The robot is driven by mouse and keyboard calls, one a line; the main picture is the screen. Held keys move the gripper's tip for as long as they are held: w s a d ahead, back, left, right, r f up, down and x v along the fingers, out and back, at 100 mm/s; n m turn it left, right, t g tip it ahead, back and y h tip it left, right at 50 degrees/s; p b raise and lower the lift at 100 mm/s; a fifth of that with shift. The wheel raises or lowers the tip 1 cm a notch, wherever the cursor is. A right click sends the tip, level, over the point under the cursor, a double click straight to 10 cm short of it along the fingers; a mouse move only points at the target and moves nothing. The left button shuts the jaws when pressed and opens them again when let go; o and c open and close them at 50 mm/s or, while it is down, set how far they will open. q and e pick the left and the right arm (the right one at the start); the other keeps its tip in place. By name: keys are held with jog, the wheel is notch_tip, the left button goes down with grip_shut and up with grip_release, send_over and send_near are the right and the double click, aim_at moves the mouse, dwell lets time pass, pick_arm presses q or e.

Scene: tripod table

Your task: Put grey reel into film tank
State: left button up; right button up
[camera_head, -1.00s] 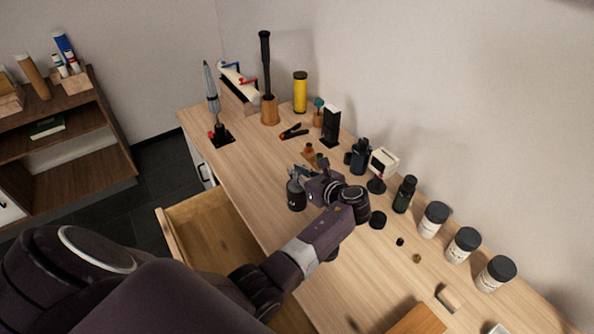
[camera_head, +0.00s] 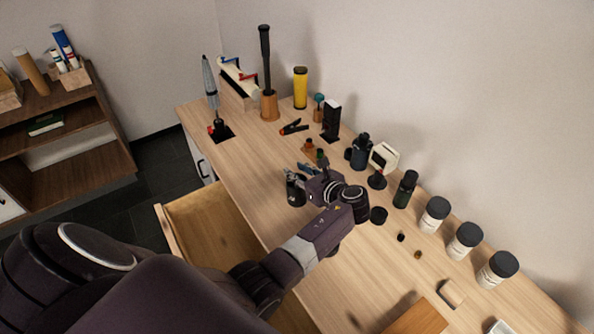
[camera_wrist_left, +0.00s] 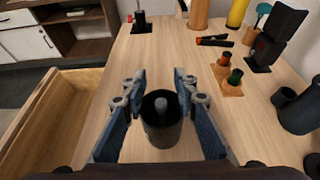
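A black open-topped cup, which looks like the film tank (camera_head: 296,192), stands upright on the wooden table; it also shows in the left wrist view (camera_wrist_left: 160,134). A grey rounded post (camera_wrist_left: 162,105) shows inside its mouth; I cannot tell whether it belongs to the grey reel or to the tank. My left gripper (camera_head: 303,170) is at the tank. In the left wrist view its blue fingers (camera_wrist_left: 160,78) are spread wide, one on each side of the tank, with gaps visible and nothing clamped. My right gripper is not in view.
A black disc (camera_head: 378,215) lies right of my left wrist. Small brown and green bottles (camera_wrist_left: 232,80) stand just beyond the tank. White jars (camera_head: 434,215) with dark lids line the wall side. An open drawer (camera_head: 210,225) juts out at the front left.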

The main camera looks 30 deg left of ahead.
pick_arm(q)
jog(key=v, duration=0.7)
jog(key=shift+s+d, duration=0.15)
jog(key=shift+d, duration=0.1)
jog(key=shift+r, duration=0.1)
dwell(0.9)
